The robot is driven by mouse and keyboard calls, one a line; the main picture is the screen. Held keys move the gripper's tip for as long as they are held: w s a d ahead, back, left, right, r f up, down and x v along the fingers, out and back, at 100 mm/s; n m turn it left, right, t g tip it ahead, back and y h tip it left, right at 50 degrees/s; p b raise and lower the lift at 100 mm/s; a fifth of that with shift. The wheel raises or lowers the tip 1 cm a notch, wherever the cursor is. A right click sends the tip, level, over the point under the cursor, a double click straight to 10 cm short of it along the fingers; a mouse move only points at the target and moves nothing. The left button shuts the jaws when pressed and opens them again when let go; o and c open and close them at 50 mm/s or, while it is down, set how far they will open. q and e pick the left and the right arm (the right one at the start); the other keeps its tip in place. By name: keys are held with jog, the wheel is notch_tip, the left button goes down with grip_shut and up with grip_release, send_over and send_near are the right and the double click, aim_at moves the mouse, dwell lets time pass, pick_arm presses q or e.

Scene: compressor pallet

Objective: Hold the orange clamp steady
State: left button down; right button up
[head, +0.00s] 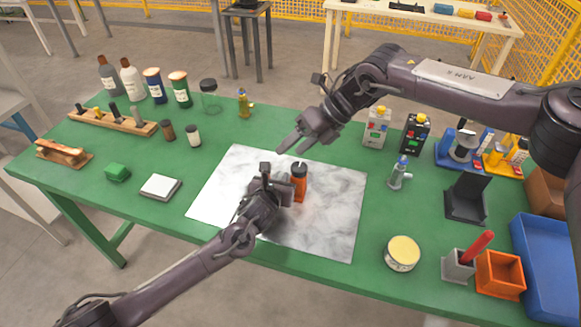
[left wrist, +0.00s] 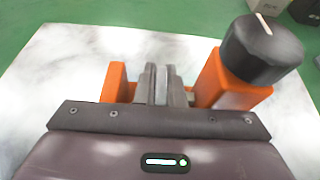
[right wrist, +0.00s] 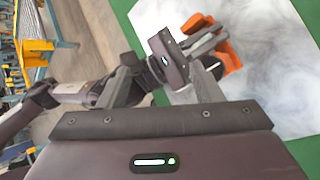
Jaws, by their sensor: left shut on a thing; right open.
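The orange clamp (head: 299,188) with a black knob stands on the white marbled plate (head: 335,215) in the head view. My left gripper (head: 274,187) is shut on the clamp, at its left side. In the left wrist view the fingers (left wrist: 163,85) are closed between the clamp's two orange uprights, and the black knob (left wrist: 262,48) tops the right one. My right gripper (head: 300,140) is open and empty above the plate's far edge, apart from the clamp. The right wrist view shows the clamp (right wrist: 226,56) beside the left gripper.
Two small boxes, one pale (head: 376,128) and one black (head: 414,134), and a small grey bottle-like item (head: 399,174) stand right of the plate. A round tin (head: 402,253) is near the front edge. A white block (head: 160,187) lies left. The plate is otherwise bare.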

jog(key=m+y, duration=0.1)
jog(key=m, duration=0.2)
jog(key=m+y, duration=0.2)
jog(key=m, duration=0.2)
jog(key=m+y, duration=0.2)
jog(key=m, duration=0.2)
jog(key=shift+w+a+f, duration=0.2)
jog(key=shift+a, duration=0.1)
jog(key=m, duration=0.2)
jog(key=d+m+y, duration=0.1)
jog(key=m, duration=0.2)
jog(key=shift+w+d+y, duration=0.2)
jog(key=shift+y, duration=0.1)
jog(key=d+m+t+y, duration=0.15)
jog(key=d+m, duration=0.25)
jog(key=m, duration=0.4)
jog(key=m+y, duration=0.2)
send_near(299, 169)
jog(key=w+a, duration=0.1)
jog(key=a, duration=0.4)
jog(key=shift+h, duration=0.25)
jog(key=a, duration=0.7)
jog(key=shift+w, duration=0.25)
jog(key=shift+r, duration=0.1)
